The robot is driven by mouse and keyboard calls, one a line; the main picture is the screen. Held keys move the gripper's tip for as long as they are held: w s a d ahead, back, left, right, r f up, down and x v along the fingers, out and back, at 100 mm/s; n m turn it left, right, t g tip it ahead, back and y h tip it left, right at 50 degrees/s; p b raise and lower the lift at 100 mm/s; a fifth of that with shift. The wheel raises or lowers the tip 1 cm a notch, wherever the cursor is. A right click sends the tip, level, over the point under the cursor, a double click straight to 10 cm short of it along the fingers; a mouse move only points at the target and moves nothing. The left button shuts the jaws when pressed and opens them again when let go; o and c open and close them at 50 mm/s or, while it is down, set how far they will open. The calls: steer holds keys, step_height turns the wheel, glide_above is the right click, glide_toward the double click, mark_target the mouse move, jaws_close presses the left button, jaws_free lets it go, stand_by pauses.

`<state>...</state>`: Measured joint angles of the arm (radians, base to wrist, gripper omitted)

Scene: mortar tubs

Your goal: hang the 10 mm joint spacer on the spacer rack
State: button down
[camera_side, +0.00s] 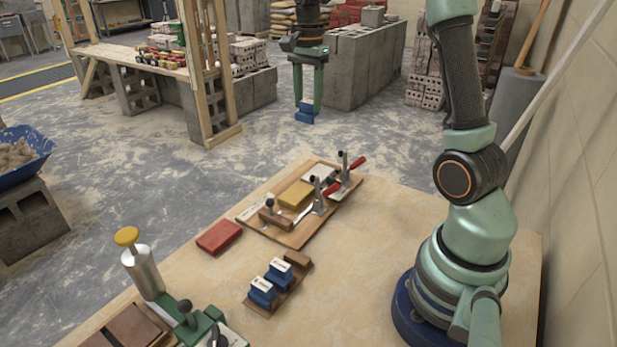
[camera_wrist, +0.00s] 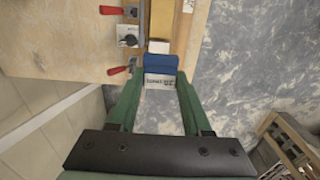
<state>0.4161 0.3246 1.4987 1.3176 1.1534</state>
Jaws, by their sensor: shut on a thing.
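My gripper (camera_side: 307,98) points down in the side view, high up, with its fingers shut on a blue block (camera_side: 304,115). I take the block to be the 10 mm joint spacer. In the wrist view the block (camera_wrist: 160,63) sits between the green fingertips, with a white printed face towards the camera; the print is too blurred to read. A small wooden rack (camera_side: 298,258) lies on the table in the side view, carrying two blue blocks with white labels (camera_side: 262,290) (camera_side: 280,271). Its upper right end looks bare. My gripper is well away from it.
A wooden board (camera_side: 250,225) with red-handled clamps and a yellow block (camera_side: 296,194) lies at the table's far side. A red block (camera_side: 219,237) lies beside it. A metal cylinder with a yellow knob (camera_side: 143,272) stands at the lower left. The table front right of the rack is clear.

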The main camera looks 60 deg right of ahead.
steer(key=s+a+f, duration=0.6)
steer(key=a+f, duration=0.1)
steer(key=a, duration=0.4)
steer(key=s+a+f, duration=0.6)
steer(key=a+f, duration=0.1)
steer(key=a, duration=0.4)
steer(key=shift+a+f, duration=0.15)
steer(key=shift+f, duration=2.8)
steer(key=shift+f, duration=0.1)
jaws_free()
